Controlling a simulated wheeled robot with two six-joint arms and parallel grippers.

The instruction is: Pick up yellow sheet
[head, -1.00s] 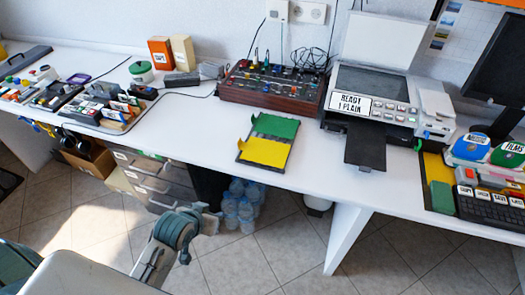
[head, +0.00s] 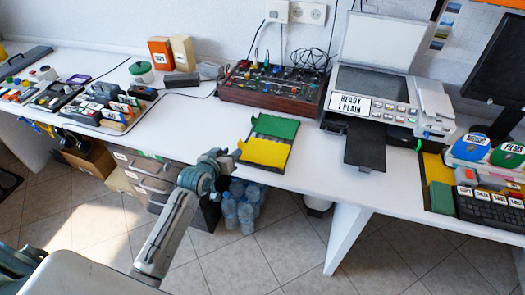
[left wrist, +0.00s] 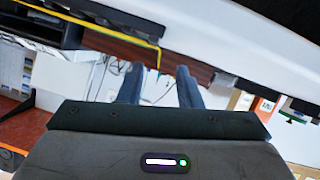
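The yellow sheet (head: 264,151) lies on the front part of a dark flat tray (head: 288,149) near the desk's front edge. A green sheet (head: 275,126) lies behind it on the same tray. My left gripper (head: 229,163) is just left of the yellow sheet and beside the desk's front edge, apart from the sheet as far as I can tell. In the left wrist view, my left gripper's two fingers (left wrist: 158,86) stand apart with nothing between them. I cannot identify the yellow sheet surely in that view. My right gripper is not in view.
A wooden control box (head: 271,91) stands behind the tray, and a printer (head: 385,85) stands to the right. The white desk (head: 190,125) is clear left of the tray. Drawers (head: 150,175) and water bottles (head: 238,208) are below.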

